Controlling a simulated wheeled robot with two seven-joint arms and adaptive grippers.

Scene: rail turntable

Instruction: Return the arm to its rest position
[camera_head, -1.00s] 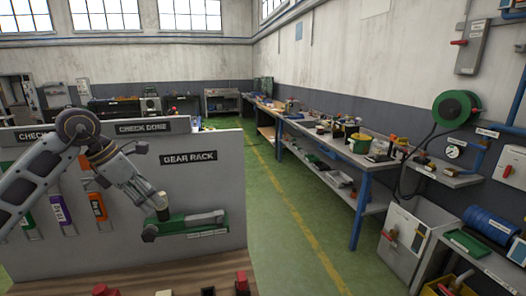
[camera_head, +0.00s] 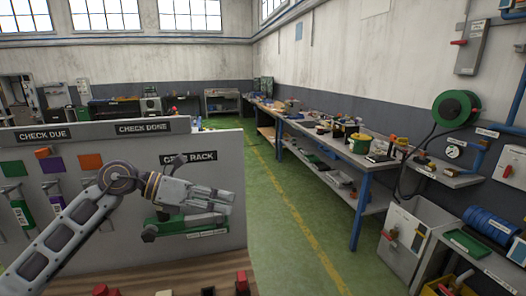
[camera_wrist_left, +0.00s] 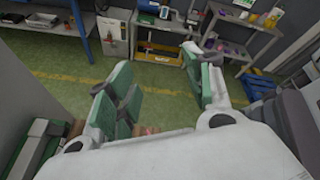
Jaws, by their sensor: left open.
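My left arm reaches in from the left in the head view, in front of a grey board (camera_head: 225,150). My left gripper (camera_head: 222,199) points to the right, just above or in front of a green tool (camera_head: 190,228) on the board under the "GEAR RACK" label (camera_head: 188,157). In the left wrist view the fingers of my left gripper (camera_wrist_left: 163,88) stand wide apart with nothing between them. Floor shows through the gap. The right gripper is not in view.
Colored tags hang on the board's left part under "CHECK DUE" (camera_head: 44,138) and "CHECK DONE" (camera_head: 143,127). A long cluttered workbench (camera_head: 335,138) runs along the right wall. The green floor (camera_head: 290,230) between board and bench is clear.

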